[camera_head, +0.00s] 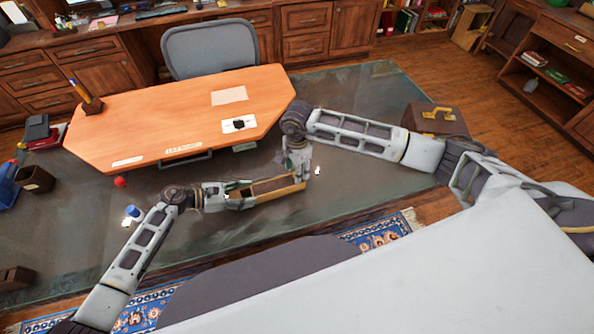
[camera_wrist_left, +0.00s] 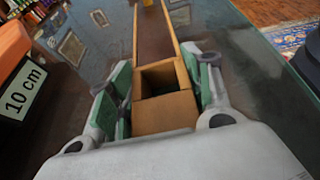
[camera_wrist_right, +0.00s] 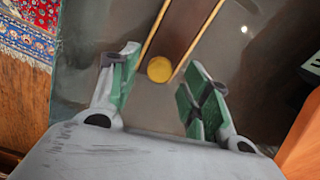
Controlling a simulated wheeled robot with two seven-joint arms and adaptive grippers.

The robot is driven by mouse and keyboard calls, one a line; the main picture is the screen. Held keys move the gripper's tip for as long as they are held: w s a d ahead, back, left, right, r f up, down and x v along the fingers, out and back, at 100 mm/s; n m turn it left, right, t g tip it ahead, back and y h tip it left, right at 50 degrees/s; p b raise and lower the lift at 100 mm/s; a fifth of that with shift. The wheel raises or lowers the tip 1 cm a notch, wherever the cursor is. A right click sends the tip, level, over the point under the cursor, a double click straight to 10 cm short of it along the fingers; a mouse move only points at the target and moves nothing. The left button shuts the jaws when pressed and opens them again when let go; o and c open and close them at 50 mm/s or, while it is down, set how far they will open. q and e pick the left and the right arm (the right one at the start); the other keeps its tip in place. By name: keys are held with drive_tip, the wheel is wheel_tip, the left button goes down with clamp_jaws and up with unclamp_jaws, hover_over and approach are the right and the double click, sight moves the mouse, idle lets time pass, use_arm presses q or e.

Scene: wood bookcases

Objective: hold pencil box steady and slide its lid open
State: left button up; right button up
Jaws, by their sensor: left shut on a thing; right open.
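The pencil box (camera_head: 248,201) is a long, narrow wooden box lying on the glass desk top. My left gripper (camera_head: 237,195) is shut on its left end. In the left wrist view the green pads press both sides of the box (camera_wrist_left: 165,112), and a dark open gap shows beside the tan end. Beyond that gap is the dark brown lid (camera_wrist_left: 153,35), between pale rails. My right gripper (camera_wrist_right: 160,85) is open at the other end. A round yellow knob (camera_wrist_right: 159,69) at the lid's end sits between its fingers, with space on both sides.
An orange wooden board (camera_head: 180,115) with labels lies behind the box. A red ball (camera_head: 120,182) and a blue cylinder (camera_head: 132,211) are on the glass to the left. A brown case (camera_head: 436,118) stands at the right. The glass in front of the box is clear.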

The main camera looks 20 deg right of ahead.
drive_tip(key=shift+f, duration=0.65)
clamp_jaws()
